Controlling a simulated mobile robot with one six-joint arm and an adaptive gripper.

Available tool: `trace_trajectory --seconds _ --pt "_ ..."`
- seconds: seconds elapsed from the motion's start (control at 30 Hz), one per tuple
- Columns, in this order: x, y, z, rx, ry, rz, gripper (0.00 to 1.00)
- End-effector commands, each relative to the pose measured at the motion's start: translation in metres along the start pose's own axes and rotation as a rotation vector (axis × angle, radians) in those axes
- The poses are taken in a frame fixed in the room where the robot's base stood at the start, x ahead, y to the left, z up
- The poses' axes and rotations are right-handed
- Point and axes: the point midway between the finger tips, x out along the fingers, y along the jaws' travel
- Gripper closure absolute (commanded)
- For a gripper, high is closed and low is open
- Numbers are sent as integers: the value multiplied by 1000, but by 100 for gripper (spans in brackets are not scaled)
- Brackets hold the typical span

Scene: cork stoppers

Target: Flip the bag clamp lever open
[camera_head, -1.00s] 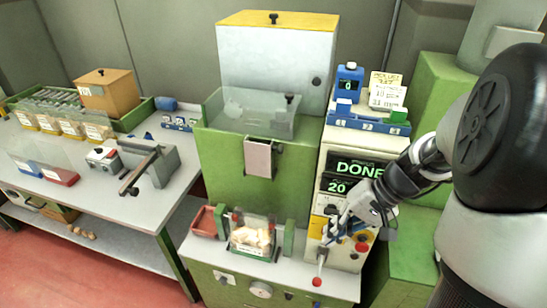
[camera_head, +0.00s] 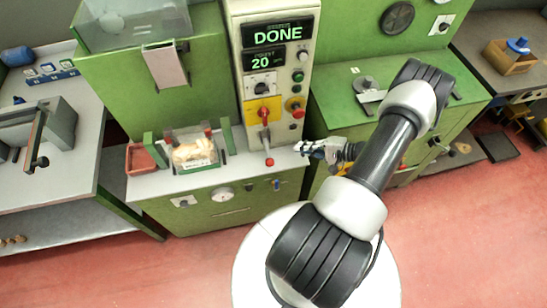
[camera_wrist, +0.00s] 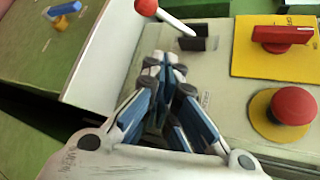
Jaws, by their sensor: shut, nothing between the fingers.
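A white lever with a red ball end (camera_head: 269,161) sticks out of a slot in the front of the pale machine panel, pointing outward and down. The wrist view shows its white rod (camera_wrist: 176,18) leaving the dark slot (camera_wrist: 194,38), with the red ball (camera_wrist: 146,6) at the top edge. I cannot tell for certain that this is the bag clamp lever. A clear bag of pale corks (camera_head: 195,153) stands upright to its left, between green posts. My gripper (camera_head: 303,147) is shut and empty, right of the lever and apart from it; its fingertips (camera_wrist: 165,62) point toward the slot.
A red rotary handle (camera_wrist: 283,34) on a yellow plate and a red mushroom button (camera_wrist: 293,105) are close by on the panel. A display (camera_head: 278,34) reads DONE, another reads 20. A red tray (camera_head: 146,158) is left of the bag. A green cabinet (camera_head: 385,85) stands right.

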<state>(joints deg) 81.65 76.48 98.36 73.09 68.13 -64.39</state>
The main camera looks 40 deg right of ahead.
Motion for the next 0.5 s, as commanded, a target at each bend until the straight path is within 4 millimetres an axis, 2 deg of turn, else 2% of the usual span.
trace_trajectory --seconds 0.03,0.2,0.5 --pt "-2 17 -5 24 30 -25 100" --pt "-6 44 -15 58 93 -73 100" --pt "-7 49 -18 64 108 -83 100"
